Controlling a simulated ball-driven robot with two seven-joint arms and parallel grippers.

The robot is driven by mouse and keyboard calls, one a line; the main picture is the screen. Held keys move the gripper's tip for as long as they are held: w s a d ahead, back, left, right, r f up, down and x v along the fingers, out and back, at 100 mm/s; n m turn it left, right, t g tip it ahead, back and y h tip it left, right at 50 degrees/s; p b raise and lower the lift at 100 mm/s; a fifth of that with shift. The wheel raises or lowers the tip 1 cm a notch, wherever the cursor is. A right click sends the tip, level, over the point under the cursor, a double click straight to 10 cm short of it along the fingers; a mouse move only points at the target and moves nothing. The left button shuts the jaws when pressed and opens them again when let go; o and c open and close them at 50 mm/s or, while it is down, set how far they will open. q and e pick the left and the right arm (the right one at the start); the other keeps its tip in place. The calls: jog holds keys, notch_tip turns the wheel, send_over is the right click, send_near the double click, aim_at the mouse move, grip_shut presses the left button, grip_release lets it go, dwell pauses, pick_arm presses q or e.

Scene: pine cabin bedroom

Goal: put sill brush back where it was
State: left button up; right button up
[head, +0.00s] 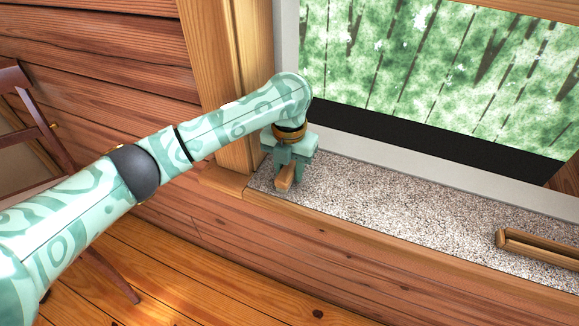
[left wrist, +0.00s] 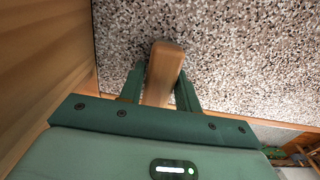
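The sill brush (head: 285,179) shows as a light brown wooden block at the left end of the speckled window sill (head: 400,208). My left gripper (head: 291,166) points down over it, with a finger on either side. In the left wrist view the wooden piece (left wrist: 164,72) lies between the two green fingers, which appear to press on its sides. Its lower end is hidden by the gripper body. I cannot tell whether it rests on the sill or hangs just above it. My right gripper is not in view.
A shallow wooden tray (head: 540,247) with raised edges lies on the sill at the right. The sill between is clear. The window frame (head: 420,150) rises behind, and a wooden post (head: 232,80) stands at the left end. A dark wooden chair (head: 45,130) is at far left.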

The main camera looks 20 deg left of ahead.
aim_at(289, 167)
pick_arm(q)
jog(key=shift+o, duration=1.1)
jog(key=shift+r, duration=0.45)
notch_tip(289, 167, up, 12)
jog(key=p, duration=0.7)
jog(key=shift+f, duration=0.25)
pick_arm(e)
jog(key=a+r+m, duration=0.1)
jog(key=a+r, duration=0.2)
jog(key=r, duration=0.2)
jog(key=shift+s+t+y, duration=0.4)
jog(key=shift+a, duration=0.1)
